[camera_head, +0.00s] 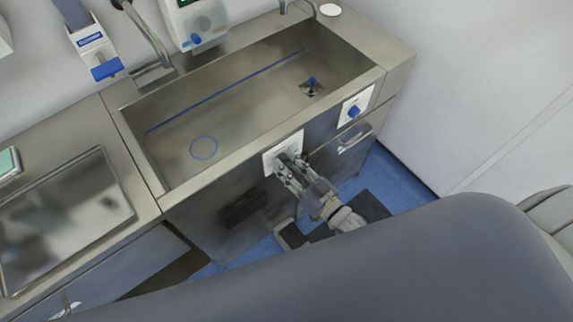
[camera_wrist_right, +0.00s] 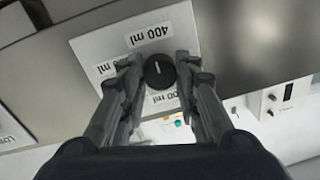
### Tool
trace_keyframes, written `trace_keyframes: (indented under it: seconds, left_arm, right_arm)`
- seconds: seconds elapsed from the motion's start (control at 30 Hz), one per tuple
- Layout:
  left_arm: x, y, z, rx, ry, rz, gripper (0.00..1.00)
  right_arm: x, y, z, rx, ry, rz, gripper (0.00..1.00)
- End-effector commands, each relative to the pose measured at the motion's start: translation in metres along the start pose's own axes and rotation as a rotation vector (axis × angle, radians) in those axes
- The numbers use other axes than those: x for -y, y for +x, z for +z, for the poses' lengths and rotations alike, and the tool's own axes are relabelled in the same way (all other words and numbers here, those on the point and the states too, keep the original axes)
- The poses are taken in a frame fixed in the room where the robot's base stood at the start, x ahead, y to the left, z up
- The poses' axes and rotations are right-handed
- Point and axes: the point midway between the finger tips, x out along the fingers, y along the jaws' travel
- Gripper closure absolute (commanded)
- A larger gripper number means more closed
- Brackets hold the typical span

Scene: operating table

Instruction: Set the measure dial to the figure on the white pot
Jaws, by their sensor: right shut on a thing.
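The measure dial is a black round knob (camera_wrist_right: 159,72) on a white plate (camera_wrist_right: 88,48) with printed labels. One label (camera_wrist_right: 149,35) reads 400 ml and stands above the knob in the right wrist view; others at the left and below are partly covered by my fingers. A short pale mark shows on the knob; I cannot tell which end points. The plate (camera_head: 270,160) is on the sink unit's front in the head view. My right gripper (camera_head: 283,163) is shut on the knob, one finger on each side. A small white round thing (camera_head: 330,10) stands behind the sink; no figure is readable on it. My left gripper is not in view.
The steel sink (camera_head: 235,95) lies above the dial. A second plate with a blue knob (camera_head: 354,111) and a handle (camera_head: 355,137) are to its right. A steel tray (camera_head: 65,220) lies on the left counter. A large dark grey surface (camera_head: 400,265) fills the lower foreground.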

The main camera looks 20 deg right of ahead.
Motion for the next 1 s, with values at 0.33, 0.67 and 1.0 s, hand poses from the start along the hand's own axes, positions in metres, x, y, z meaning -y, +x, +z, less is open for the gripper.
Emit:
trace_keyframes:
  seconds: [0.33, 0.67, 1.0]
  left_arm:
    - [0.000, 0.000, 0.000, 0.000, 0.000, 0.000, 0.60]
    - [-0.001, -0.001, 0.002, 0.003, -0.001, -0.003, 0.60]
    - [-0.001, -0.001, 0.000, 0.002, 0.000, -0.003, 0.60]
  right_arm:
    - [0.002, -0.002, 0.004, 0.008, 0.002, -0.001, 0.50]
    - [0.001, -0.005, 0.002, 0.004, 0.000, 0.000, 0.50]
    - [0.003, -0.069, 0.002, 0.007, 0.000, 0.001, 0.50]
